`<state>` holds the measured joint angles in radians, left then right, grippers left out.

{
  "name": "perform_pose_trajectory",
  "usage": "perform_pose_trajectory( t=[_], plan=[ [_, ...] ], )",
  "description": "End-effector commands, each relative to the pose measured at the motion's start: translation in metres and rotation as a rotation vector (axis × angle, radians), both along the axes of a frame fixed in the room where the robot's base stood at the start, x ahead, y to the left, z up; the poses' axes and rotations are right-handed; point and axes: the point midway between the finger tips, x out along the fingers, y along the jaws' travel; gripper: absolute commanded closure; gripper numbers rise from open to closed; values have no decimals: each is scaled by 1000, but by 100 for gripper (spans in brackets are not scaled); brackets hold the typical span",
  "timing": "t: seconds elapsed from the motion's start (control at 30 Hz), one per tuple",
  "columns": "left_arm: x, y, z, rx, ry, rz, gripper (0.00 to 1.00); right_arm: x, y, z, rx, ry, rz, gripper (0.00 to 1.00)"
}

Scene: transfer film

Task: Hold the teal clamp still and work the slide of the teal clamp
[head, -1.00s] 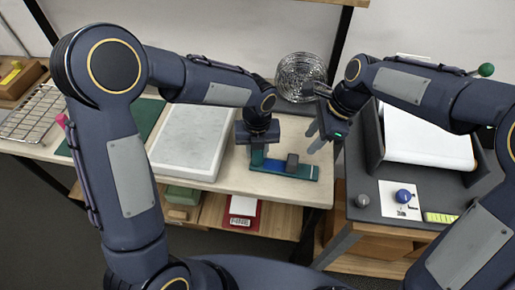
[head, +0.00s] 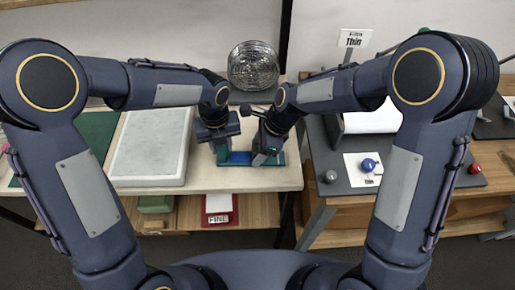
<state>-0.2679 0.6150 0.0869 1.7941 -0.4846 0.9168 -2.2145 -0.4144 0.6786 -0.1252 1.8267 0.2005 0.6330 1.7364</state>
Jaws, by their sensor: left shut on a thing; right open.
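The teal clamp (head: 241,158) lies on the light wooden table near its right front edge, with a blue piece between its ends. My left gripper (head: 221,148) is shut on the clamp's left end. My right gripper (head: 266,155) is open at the clamp's right end, where the grey slide block was visible earlier. The gripper now covers the slide, and I cannot tell whether the fingers touch it.
A white slab (head: 152,147) lies left of the clamp. A wire coil (head: 253,66) stands behind. A grey bench at the right holds a blue knob (head: 368,165) on a white card and a grey ball (head: 331,176). A red box (head: 218,207) sits on the shelf below.

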Motion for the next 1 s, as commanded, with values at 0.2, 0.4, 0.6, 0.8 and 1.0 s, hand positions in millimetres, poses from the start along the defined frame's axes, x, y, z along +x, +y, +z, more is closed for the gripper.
perform_pose_trajectory(
  t=[0.2, 0.4, 0.6, 0.8, 1.0],
  plan=[
    [0, 0, 0, -1, -1, 0, 100, 0, 2, -7, 0, 0, -1, 42],
    [0, 0, 0, -1, -1, 0, 100, 0, 2, -6, 0, 0, 0, 46],
    [0, 0, 1, -1, -1, 0, 100, 0, 2, -6, 0, 0, 0, 72],
    [0, 0, 1, -1, -1, 0, 100, 0, 2, -6, 0, -1, 0, 98],
    [0, 0, 1, -1, -1, 0, 100, 1, -8, -6, 0, -1, -3, 100]
  ],
)
